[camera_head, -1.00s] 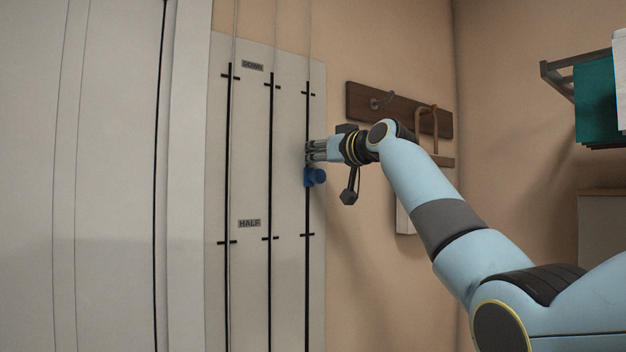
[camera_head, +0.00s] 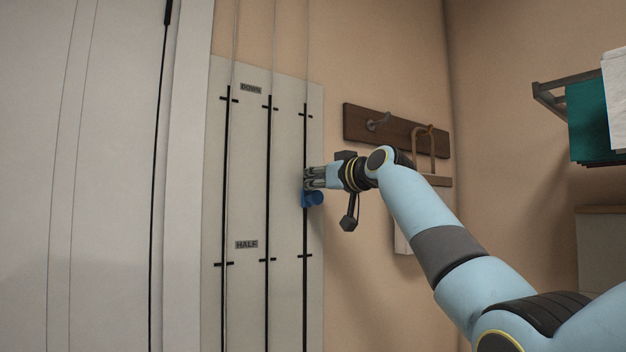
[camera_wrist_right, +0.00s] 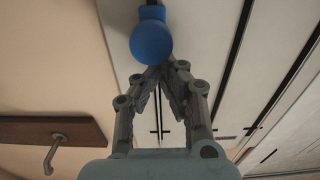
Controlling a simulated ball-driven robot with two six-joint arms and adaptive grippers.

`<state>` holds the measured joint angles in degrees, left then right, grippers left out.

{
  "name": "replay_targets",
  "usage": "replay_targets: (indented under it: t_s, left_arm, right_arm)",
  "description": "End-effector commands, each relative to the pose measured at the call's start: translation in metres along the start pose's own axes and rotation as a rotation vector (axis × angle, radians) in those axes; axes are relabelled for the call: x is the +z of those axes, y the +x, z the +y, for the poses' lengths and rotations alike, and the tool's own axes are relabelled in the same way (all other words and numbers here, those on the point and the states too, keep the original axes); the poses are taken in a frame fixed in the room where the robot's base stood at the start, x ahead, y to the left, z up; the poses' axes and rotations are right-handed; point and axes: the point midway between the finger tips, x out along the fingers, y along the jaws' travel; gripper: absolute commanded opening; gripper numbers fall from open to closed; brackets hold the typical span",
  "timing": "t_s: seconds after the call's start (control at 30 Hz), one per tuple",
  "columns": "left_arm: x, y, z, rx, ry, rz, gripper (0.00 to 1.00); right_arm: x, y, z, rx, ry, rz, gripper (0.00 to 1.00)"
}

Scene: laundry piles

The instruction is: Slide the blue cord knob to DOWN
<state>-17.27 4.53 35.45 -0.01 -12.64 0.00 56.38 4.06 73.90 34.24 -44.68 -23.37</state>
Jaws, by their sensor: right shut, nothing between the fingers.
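The blue cord knob (camera_head: 313,198) sits on the right-hand black track of a pale wall board (camera_head: 285,160), between the HALF label (camera_head: 246,244) and the DOWN label (camera_head: 250,88), which is the upper one. My right gripper (camera_head: 308,178) is shut and empty, with its fingertips at the track just above the knob. In the right wrist view the round blue knob (camera_wrist_right: 151,42) stands right at the shut fingertips (camera_wrist_right: 160,68) and slightly overlaps them. I cannot tell whether they touch. My left gripper is not in view.
Two more tracks run left of the knob's track, with thin cords above the board. A wooden hook rail (camera_head: 397,130) is on the wall behind my right wrist. A rack with teal cloth (camera_head: 592,122) is at the far right.

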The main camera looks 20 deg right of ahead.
Motion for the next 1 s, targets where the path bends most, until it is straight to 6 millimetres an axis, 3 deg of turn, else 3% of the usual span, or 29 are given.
replay_targets:
  t_s: [0.1, 0.5, 0.8, 1.0]
  left_arm:
    - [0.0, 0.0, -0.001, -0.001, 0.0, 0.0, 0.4]
    - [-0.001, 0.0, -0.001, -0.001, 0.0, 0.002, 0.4]
    - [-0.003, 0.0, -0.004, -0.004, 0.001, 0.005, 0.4]
    - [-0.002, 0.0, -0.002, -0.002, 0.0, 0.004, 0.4]
  right_arm:
    - [0.0, 0.0, 0.0, 0.0, 0.0, 0.0, 0.04]
    - [0.0, 0.0, 0.0, 0.0, 0.0, 0.0, 0.55]
    - [0.0, -0.002, 0.0, 0.0, 0.0, 0.0, 0.55]
    - [0.0, -0.022, -0.001, 0.001, -0.003, 0.001, 0.55]
